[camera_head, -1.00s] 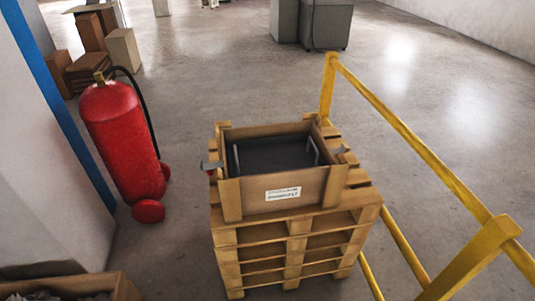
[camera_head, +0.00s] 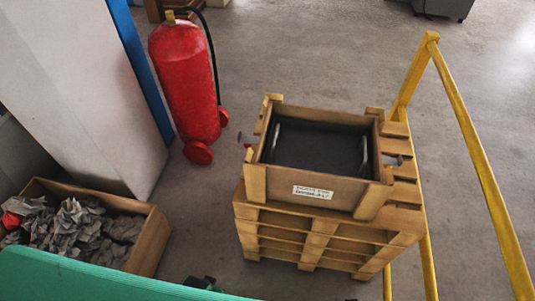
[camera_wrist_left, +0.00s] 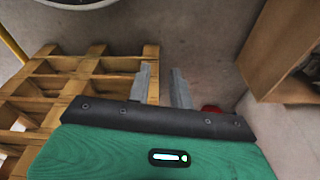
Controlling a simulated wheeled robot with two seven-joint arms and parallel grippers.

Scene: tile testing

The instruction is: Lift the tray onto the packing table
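A dark tray (camera_head: 318,147) with two upright grey handles sits inside a wooden crate (camera_head: 283,184) with a white label on its front. The crate stands on a stack of wooden pallets (camera_head: 295,236), which also shows in the left wrist view (camera_wrist_left: 85,77). My left gripper (camera_wrist_left: 163,82) has two grey fingers apart with nothing between them. It is away from the tray, over the floor beside the pallets. My green left arm crosses the bottom left of the head view. My right gripper is not in view. I cannot make out a packing table.
A red fire extinguisher (camera_head: 185,82) stands behind left of the pallets, by a white pillar (camera_head: 80,75). A box (camera_head: 152,241) of crumpled paper is at the left. A yellow railing (camera_head: 468,150) runs along the right. Bare floor lies between box and pallets.

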